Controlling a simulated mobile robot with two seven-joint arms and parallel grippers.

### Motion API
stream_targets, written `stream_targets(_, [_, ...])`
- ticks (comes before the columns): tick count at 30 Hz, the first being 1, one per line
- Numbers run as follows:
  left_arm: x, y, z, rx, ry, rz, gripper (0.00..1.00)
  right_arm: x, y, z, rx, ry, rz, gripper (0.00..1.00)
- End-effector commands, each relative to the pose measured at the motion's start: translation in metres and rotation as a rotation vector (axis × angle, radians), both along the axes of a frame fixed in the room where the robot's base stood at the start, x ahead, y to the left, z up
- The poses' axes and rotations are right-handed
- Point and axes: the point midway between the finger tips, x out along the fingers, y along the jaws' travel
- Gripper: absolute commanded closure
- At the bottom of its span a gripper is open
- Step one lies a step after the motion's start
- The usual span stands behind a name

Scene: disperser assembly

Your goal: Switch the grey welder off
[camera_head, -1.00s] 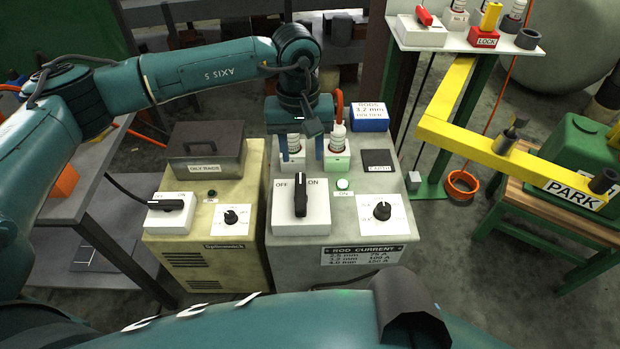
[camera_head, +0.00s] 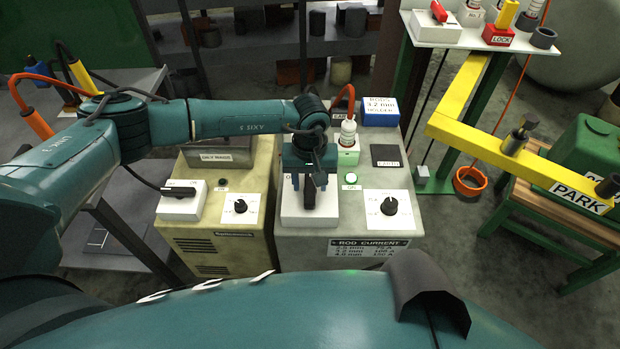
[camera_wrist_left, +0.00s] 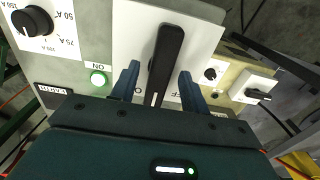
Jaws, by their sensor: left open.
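The grey welder (camera_head: 292,249) stands in the middle of the head view. Its white switch plate (camera_head: 310,216) carries a black switch lever (camera_head: 309,197), partly hidden by my gripper; the lever and plate also show in the left wrist view (camera_wrist_left: 167,55). The lever stands upright along the plate. The green ON lamp (camera_head: 350,178) beside it looks lit. My left gripper (camera_head: 308,186) is open over the switch, one finger on each side of the lever. In the wrist view small gaps show between fingers and lever. My right gripper is not in view.
A black current dial (camera_head: 389,206) sits right of the switch. A cable plug (camera_head: 348,134) and a blue rod box (camera_head: 380,112) stand behind. The yellowish welder (camera_head: 219,250), with its own switch (camera_head: 180,197), stands close on the left. A yellow PARK bar (camera_head: 520,160) is at the right.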

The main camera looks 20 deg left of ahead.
Motion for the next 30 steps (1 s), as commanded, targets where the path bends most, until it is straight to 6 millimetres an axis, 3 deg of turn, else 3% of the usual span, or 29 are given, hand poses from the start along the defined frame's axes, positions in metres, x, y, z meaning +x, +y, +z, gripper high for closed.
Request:
stream_targets(7, [-0.0002, -0.0002, -0.0008, 0.000, 0.000, 0.000, 0.55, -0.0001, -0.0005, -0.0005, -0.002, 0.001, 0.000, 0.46])
stream_targets(23, [-0.0001, 0.0001, -0.0003, 0.000, 0.000, 0.001, 0.99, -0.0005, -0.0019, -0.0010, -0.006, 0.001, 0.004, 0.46])
stream_targets(30, [-0.0001, 0.0002, -0.0010, 0.000, 0.000, 0.021, 0.99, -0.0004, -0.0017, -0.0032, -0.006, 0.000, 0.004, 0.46])
